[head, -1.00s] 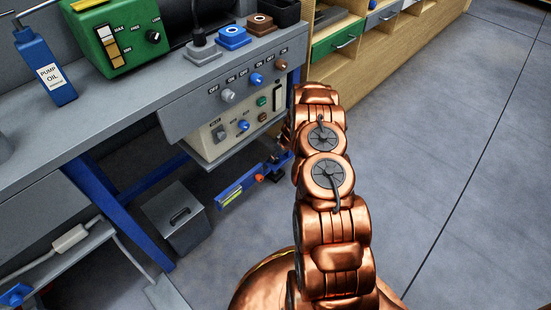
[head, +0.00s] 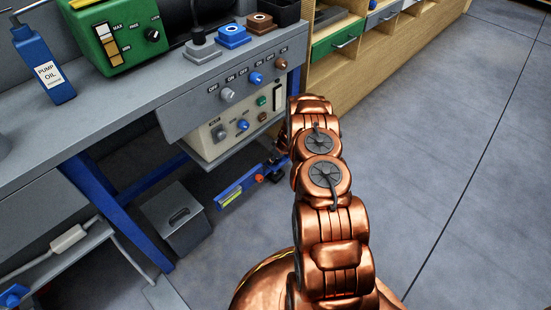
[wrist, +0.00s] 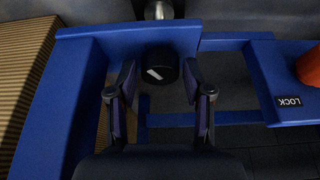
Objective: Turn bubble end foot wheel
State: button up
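A black round wheel (wrist: 159,65) with a white mark on its face sits inside the blue frame (wrist: 72,90) at the top centre of the wrist view. I take it to be the foot wheel. My gripper (wrist: 158,70) is open, with one finger on each side of the wheel. The fingers look apart from it, but contact is hard to tell. In the head view, a blue bar with a yellow-green bubble vial (head: 231,197) is low under the bench.
An orange-red knob (wrist: 310,68) and a LOCK label (wrist: 288,101) are right of the gripper in the wrist view. In the head view, a grey box (head: 176,218) stands on the floor below a control panel (head: 225,95). Open floor lies to the right.

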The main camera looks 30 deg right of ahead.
jog(key=c, duration=0.7)
jog(key=shift+c, duration=0.2)
jog(key=shift+a+f+m+b, duration=0.1)
jog(key=shift+f+m+b, duration=0.05)
jog(key=shift+m+b, duration=0.3)
jog(key=shift+m+h+b, duration=0.3)
jog(key=shift+m+b, duration=0.05)
jog(key=o, duration=1.1)
jog(key=shift+o, duration=0.2)
